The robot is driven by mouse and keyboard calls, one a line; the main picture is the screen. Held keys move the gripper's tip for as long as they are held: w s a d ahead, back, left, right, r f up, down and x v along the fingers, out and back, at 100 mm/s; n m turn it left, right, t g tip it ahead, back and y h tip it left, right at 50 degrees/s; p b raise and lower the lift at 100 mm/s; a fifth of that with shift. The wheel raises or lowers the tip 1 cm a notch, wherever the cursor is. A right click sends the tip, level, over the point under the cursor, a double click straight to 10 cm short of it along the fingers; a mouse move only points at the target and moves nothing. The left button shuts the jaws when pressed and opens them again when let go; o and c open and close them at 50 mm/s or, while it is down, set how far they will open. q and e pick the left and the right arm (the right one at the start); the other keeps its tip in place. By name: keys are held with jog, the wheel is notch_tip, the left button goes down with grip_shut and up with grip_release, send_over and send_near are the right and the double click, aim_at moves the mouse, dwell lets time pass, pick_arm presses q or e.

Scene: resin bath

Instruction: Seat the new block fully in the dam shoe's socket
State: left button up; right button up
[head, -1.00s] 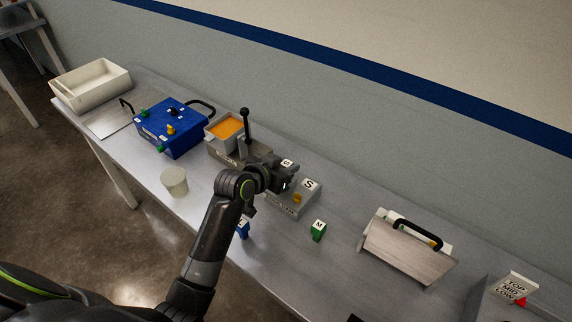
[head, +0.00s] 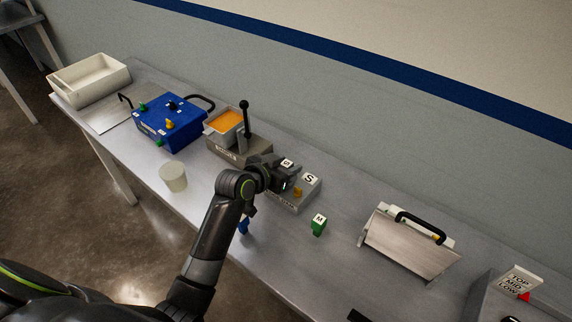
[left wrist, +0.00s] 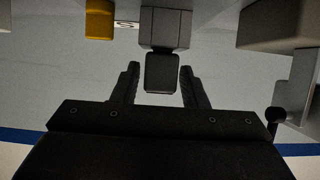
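The dam shoe (head: 292,206) is a low grey body on the bench with lettering on its front, a yellow peg (head: 298,193) and an "S" label (head: 311,179). My left gripper (head: 286,182) is over its left part. A grey block with a white labelled top (head: 287,163) is at the gripper. In the left wrist view, which is upside down, the block's dark end (left wrist: 162,73) lies between the two fingers (left wrist: 160,80), with a thin gap seen at one side. The block's lower end and the socket are hidden. My right gripper is not in view.
A green "M" block (head: 318,226) and a blue block (head: 243,226) stand nearby. A grey fixture with an orange-filled cup (head: 228,121) and a black lever (head: 245,118) is close behind left. A blue box (head: 170,124), white cup (head: 173,178) and handled plate (head: 408,248) are farther off.

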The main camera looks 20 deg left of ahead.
pick_arm(q)
jog(key=shift+o, duration=1.1)
jog(key=b+v, duration=0.1)
jog(key=v, duration=1.6)
jog(key=shift+s, duration=0.25)
